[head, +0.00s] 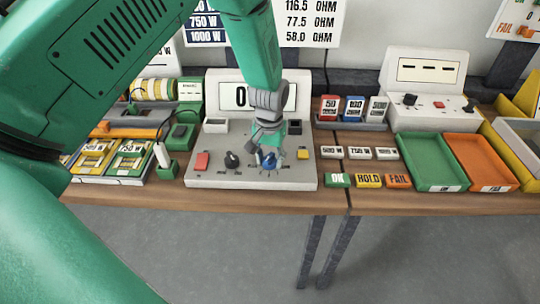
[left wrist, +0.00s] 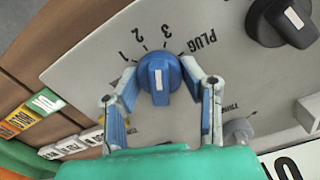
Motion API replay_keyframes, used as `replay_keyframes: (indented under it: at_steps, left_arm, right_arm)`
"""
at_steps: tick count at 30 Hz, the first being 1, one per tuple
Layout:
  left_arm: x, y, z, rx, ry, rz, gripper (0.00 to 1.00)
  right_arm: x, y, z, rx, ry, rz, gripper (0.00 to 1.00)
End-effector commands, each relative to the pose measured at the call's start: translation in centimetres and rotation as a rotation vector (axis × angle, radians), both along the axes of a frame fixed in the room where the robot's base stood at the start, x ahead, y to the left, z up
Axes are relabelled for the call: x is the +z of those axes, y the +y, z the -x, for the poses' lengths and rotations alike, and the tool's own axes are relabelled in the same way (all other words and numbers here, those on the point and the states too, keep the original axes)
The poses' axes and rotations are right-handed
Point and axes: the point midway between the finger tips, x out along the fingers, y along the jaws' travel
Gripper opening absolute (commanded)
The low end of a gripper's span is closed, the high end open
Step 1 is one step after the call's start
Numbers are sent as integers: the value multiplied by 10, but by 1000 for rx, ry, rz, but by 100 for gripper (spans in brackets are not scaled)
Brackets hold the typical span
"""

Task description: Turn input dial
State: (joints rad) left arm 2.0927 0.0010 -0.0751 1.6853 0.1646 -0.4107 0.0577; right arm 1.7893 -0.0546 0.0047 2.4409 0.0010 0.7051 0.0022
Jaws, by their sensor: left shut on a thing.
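The blue input dial (left wrist: 159,80) sits on a grey console (head: 222,181), with marks 1, 2, 3 and PLUG around its far side in the left wrist view. A white line shows on its raised grip. My left gripper (left wrist: 162,72) has a finger on each side of the dial and is shut on it. In the head view, my left gripper (head: 268,157) reaches down from above onto the blue dial, which it partly covers. A black dial (head: 232,160) stands to its left, also seen in the left wrist view (left wrist: 284,22). My right gripper is not in view.
The console has a red button (head: 202,161), a yellow button (head: 303,153) and a display (head: 238,97) partly hidden by my arm. Right of it lie small label blocks (head: 368,181), a green tray (head: 433,183) and an orange tray (head: 480,170). Device boxes (head: 131,156) stand left.

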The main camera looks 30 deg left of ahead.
Motion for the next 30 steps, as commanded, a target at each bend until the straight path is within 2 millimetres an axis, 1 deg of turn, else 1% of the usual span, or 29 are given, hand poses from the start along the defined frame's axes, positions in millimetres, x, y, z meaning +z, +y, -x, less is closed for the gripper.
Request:
replay_keyframes:
  at_steps: [6, 12, 28, 29, 30]
  left_arm:
    - [0, 0, 1, -128, 2, 2, 7]
    - [-1, 0, 1, -194, 2, 1, 7]
    - [-1, 0, 1, -222, 1, -1, 7]
    - [-1, 0, 1, -221, 1, -1, 39]
    - [-1, 0, 1, -221, 1, -1, 53]
  right_arm:
    - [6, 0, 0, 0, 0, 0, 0]
    - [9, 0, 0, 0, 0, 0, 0]
    - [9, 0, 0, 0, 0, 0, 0]
    - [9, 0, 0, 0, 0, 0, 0]
    - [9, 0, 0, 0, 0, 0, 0]
